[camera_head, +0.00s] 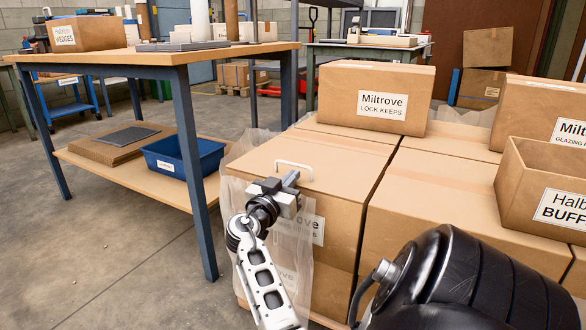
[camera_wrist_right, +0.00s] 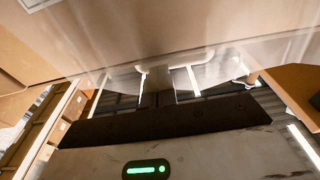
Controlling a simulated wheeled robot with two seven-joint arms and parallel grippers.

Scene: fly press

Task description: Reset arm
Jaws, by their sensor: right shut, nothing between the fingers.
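My right gripper (camera_head: 290,181) is in front of a large cardboard box (camera_head: 330,150) wrapped in clear film, near its upper front edge. I cannot tell whether it touches the box. Its jaws are shut with nothing held. A thin white loop (camera_head: 294,166) shows just beyond the gripper; I cannot tell what it belongs to. In the right wrist view, a dark band and a pale panel with a green light (camera_wrist_right: 146,170) fill the lower part, with a cardboard surface (camera_wrist_right: 110,35) above. My left gripper is not in view.
A blue-legged wooden table (camera_head: 170,55) stands at left, with a blue bin (camera_head: 185,165) on its lower shelf. A Miltrove Lock Keeps carton (camera_head: 375,78) sits on the stacked boxes. An open Halb-labelled box (camera_head: 520,185) is at right. Concrete floor (camera_head: 110,265) is clear at lower left.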

